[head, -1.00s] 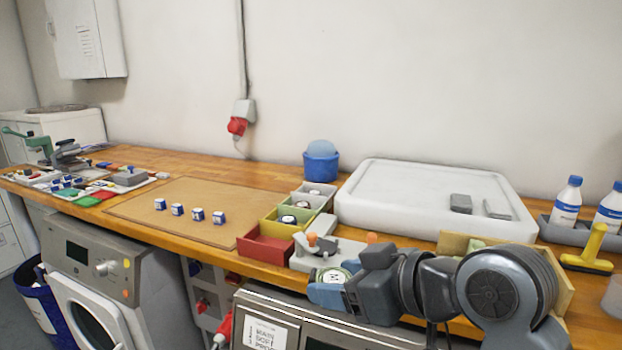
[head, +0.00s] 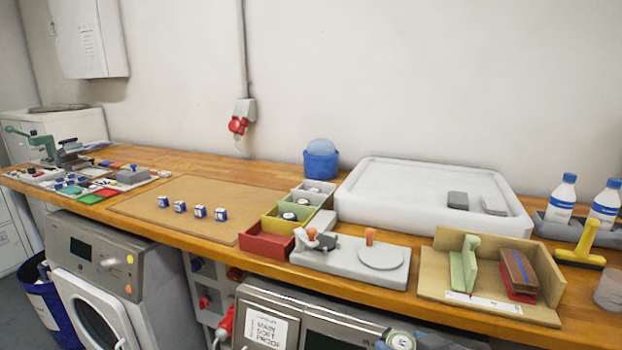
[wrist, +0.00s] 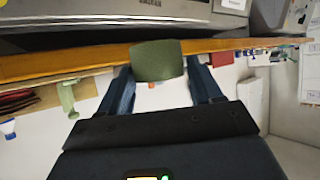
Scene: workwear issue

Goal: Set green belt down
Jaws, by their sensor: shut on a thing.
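The green belt (wrist: 157,60) shows in the wrist view as a dark green, roughly square piece between my fingertips. My gripper (wrist: 158,72) is shut on it, with one blue finger at each side. The belt is in front of the wooden bench edge (wrist: 90,62) in that view; I cannot tell its exact height. In the head view only a small part of my arm shows at the bottom edge, and the belt and fingers are out of sight there.
The bench holds a brown mat (head: 200,230) with several small blue-white boxes, a red bin (head: 266,243), a grey fixture (head: 340,263) with orange knobs, a wooden corner stand (head: 490,310) and a white tray (head: 430,215). Bare mat lies around the boxes. Appliances stand below.

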